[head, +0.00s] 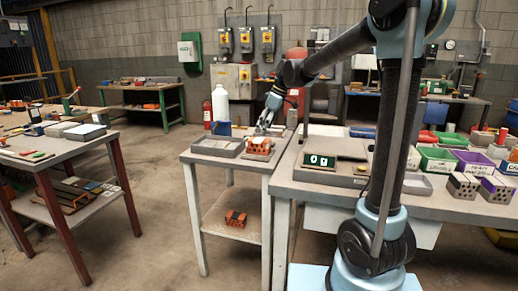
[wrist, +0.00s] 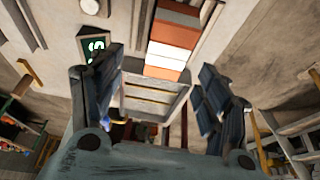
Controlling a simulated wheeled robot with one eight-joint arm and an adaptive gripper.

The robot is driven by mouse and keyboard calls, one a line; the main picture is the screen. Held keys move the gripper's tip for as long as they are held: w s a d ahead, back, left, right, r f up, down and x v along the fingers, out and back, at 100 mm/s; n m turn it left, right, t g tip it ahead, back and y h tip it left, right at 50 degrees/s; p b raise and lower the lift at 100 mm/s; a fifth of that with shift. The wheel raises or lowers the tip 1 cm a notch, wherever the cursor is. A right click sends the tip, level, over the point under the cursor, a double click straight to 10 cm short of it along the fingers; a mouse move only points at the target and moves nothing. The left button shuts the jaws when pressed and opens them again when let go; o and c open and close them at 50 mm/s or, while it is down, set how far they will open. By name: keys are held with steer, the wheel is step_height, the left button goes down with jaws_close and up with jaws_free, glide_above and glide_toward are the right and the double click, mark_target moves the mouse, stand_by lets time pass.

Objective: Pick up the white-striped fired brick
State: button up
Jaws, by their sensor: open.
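An orange brick with a pale white band (wrist: 167,52) lies beyond my fingertips at the top middle of the wrist view. In the head view an orange hollow brick (head: 256,156) sits on the small grey table, just right of a grey tray. My gripper (head: 266,125) is above and just behind that brick in the head view. The fingers look apart from the brick. Another orange brick (head: 235,218) lies on the table's lower shelf.
A green-digit display (head: 321,161) stands on the bench at right, with coloured bins (head: 437,160) and grey hollow bricks (head: 462,187) farther right.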

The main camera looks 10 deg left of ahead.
mark_target(260, 140)
steer(key=shift+x, duration=1.2)
steer(key=shift+s+d+x, duration=0.1)
steer(key=shift+s+x, duration=0.05)
steer(key=shift+x, duration=0.7)
steer(key=shift+s+d+x, duration=0.1)
steer(key=shift+s+x, duration=0.05)
steer(key=shift+x, duration=0.75)
steer(key=shift+s+d+x, duration=0.1)
steer(key=shift+s+x, duration=0.05)
steer(key=shift+x, duration=0.7)
steer(key=shift+f, duration=0.4)
steer(key=shift+c, duration=0.5)
steer(key=c, duration=1.3)
